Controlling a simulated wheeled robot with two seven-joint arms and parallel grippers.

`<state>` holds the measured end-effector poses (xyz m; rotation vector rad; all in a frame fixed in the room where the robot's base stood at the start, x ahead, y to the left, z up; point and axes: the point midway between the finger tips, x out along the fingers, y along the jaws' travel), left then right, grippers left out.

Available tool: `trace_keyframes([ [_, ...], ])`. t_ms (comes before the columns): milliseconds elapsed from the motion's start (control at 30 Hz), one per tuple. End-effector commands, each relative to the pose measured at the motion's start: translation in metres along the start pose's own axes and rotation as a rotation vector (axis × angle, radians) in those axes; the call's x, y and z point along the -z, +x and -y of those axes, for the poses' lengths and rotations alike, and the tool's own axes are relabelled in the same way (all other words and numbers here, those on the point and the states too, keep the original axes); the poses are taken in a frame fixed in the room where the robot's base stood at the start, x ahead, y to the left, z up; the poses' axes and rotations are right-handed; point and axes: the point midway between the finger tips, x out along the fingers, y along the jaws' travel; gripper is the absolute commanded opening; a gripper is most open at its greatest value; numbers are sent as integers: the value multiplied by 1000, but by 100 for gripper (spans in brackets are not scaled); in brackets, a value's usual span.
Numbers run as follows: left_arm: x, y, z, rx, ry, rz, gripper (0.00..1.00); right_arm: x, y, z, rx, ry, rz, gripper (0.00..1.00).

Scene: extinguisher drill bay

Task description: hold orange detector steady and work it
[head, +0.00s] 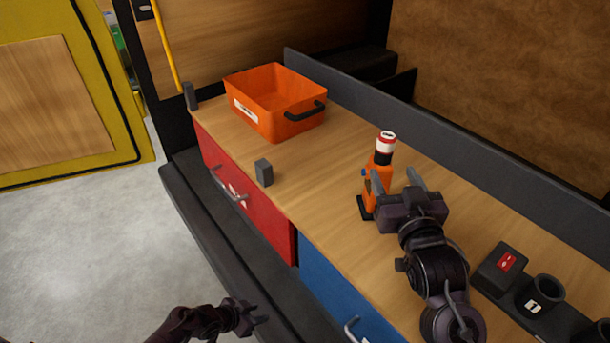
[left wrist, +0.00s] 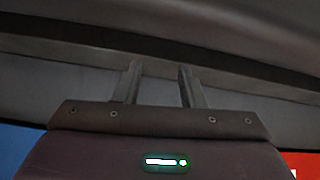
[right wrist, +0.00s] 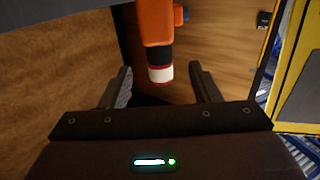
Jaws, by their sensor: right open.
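The orange detector (head: 381,160) stands upright on the wooden counter, with a dark base, a black band, a red and white top and a small blue part on its side. In the right wrist view the detector (right wrist: 155,24) hangs in from the top, its white and red end between the finger lines. My right gripper (head: 394,175) is open just in front of it; no grip shows, and contact cannot be told. My left gripper (head: 257,312) is low in front of the counter, away from the detector. In the left wrist view its fingers (left wrist: 160,70) are apart and empty.
An orange bin (head: 268,124) with a black handle sits at the counter's far end. A small grey block (head: 263,172) stands near the front edge. A dark raised board (head: 450,139) runs along the back.

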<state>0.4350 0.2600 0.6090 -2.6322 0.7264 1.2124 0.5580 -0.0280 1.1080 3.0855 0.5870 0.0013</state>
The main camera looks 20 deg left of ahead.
Motion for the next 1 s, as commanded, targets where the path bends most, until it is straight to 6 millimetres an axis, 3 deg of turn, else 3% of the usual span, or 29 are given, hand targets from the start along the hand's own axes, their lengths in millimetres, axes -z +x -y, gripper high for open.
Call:
trace_keyframes([
  [33,32,-8,11,-18,40,-47,36,0,0,0,0,0,0,57],
  [200,127,-42,25,-109,180,-176,36,0,0,0,0,0,0,57],
  [400,223,-106,19,-240,392,-281,36,0,0,0,0,0,0,57],
  [500,258,-143,8,-307,505,-302,36,0,0,0,0,0,0,57],
  [667,299,-196,-15,-410,653,-326,36,0,0,0,0,0,0,57],
  [900,383,-209,-46,-514,515,-637,36,0,0,0,0,0,0,57],
  [1000,408,-214,-52,-548,469,-741,36,0,0,0,0,0,0,57],
])
